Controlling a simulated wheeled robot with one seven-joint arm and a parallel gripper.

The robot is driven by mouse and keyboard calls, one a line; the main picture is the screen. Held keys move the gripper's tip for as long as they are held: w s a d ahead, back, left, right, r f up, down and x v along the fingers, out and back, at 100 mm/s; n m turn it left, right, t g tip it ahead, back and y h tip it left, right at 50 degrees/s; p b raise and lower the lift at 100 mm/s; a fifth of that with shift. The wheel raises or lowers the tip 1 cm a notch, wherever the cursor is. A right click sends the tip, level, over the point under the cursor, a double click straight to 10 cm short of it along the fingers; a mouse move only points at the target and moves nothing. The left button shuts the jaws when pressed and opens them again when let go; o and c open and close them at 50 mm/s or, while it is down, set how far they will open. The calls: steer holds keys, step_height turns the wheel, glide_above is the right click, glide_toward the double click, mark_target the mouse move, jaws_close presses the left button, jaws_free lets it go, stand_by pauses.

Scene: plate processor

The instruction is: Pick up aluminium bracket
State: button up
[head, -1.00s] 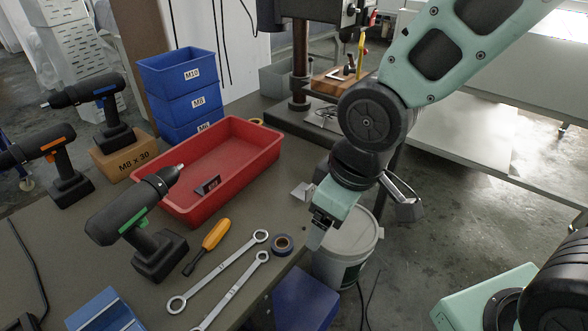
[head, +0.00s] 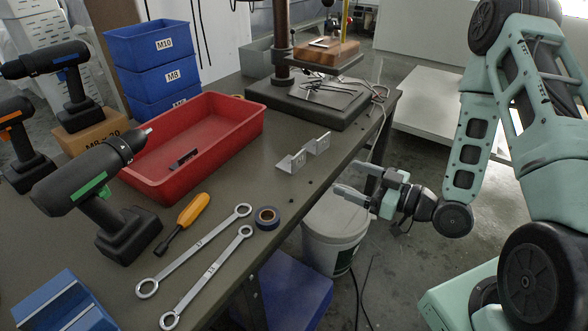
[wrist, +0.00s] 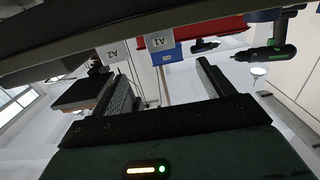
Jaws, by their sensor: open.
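Two small silver angled brackets stand near the right edge of the workbench in the head view, a nearer one (head: 291,162) and a farther one (head: 318,144). In the wrist view, which is upside down, plates marked A2 (wrist: 115,52) and A1 (wrist: 158,42) show beyond the fingertips. My gripper (head: 346,179) is open and empty, just off the right edge of the bench, right of the brackets and apart from them. Its fingers point left toward the bench; they also show in the wrist view (wrist: 163,68).
A red tray (head: 235,135) holding a small dark item lies left of the brackets. A drill-press base (head: 300,105) stands behind them. Wrenches (head: 205,240), a tape roll (head: 267,217) and a screwdriver (head: 192,212) lie in front. A white bucket (head: 333,235) stands below my gripper.

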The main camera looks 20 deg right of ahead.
steer(key=b, duration=0.9)
glide_toward(300, 154)
steer(key=shift+w+a+f+t, duration=0.3)
steer(key=shift+w+a+f, duration=0.2)
steer(key=shift+w+f, duration=0.4)
steer(key=x, duration=0.2)
steer(key=p+x, duration=0.1)
steer(key=x, duration=0.1)
steer(key=shift+r, duration=0.4)
steer(key=shift+a+r+x, duration=0.1)
steer(key=shift+r+x, duration=0.05)
steer(key=shift+x, duration=1.35)
steer(key=shift+a+r+x, duration=0.15)
steer(key=shift+x, duration=1.35)
steer(key=shift+s, duration=0.15)
steer(key=shift+c, duration=0.3)
steer(key=c, duration=1.1)
steer(key=shift+r, duration=0.1)
